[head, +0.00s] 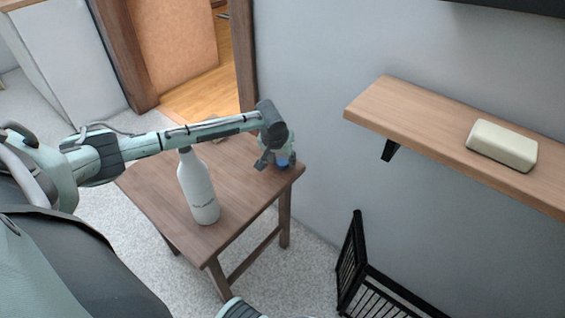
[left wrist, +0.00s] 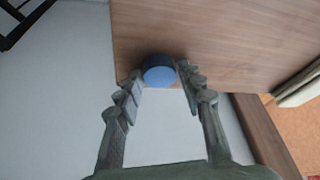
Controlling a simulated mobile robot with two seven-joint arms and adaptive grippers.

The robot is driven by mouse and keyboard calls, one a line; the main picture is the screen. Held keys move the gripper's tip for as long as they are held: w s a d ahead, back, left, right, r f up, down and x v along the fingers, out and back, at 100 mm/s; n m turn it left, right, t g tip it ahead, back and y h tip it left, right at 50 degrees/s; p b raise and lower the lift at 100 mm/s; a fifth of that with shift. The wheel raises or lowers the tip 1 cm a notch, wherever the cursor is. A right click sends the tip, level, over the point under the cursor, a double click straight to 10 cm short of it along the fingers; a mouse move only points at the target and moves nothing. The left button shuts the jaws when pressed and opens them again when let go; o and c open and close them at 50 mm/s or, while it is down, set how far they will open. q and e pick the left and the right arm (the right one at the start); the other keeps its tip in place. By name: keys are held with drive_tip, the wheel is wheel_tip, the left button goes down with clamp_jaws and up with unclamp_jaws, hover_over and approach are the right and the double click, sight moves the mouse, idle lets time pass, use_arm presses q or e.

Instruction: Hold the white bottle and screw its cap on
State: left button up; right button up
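The white bottle (head: 200,195) stands upright on the small wooden table (head: 231,226), with dark lettering on its side. My left arm passes in front of its top, so I cannot tell how its neck looks. The blue round cap (left wrist: 159,71) lies near the table's far right corner and also shows in the head view (head: 283,161). My left gripper (left wrist: 160,75) is open, pointing down at the cap. Its fingertips are on either side of the cap, very close to it; contact is unclear. In the head view the left gripper (head: 275,158) partly hides the cap.
A wall shelf (head: 400,120) with a cream block (head: 502,145) juts out at the right. A black slatted rack (head: 353,268) stands on the floor below it. The grey wall is close behind the table. The table's front middle is clear.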

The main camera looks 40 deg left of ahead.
sight(278, 162)
use_arm(q)
drive_tip(key=shift+c, duration=1.1)
use_arm(e)
drive_tip(key=shift+w, duration=0.2)
drive_tip(key=shift+w+r, duration=0.15)
drive_tip(key=shift+w, duration=0.05)
use_arm(q)
drive_tip(key=shift+r, duration=0.5)
drive_tip(key=r, duration=0.2)
drive_tip(key=a+r, duration=0.1)
drive_tip(key=shift+s+r, duration=0.25)
drive_tip(key=shift+r, duration=0.1)
drive_tip(key=s+a+r, duration=0.4)
drive_tip(key=a+r, duration=0.2)
drive_tip(key=a, duration=0.3)
drive_tip(key=shift+a+r+p, duration=0.15)
drive_tip(key=shift+a+p, duration=0.15)
drive_tip(key=shift+a, duration=0.05)
use_arm(e)
drive_tip(key=shift+s+a+f, duration=0.1)
drive_tip(key=shift+s+f, duration=0.05)
drive_tip(key=shift+f, duration=0.35)
drive_tip(key=shift+s+a+f, duration=0.1)
drive_tip(key=shift+s+f, duration=0.05)
drive_tip(key=shift+f, duration=0.35)
drive_tip(key=shift+d, duration=0.1)
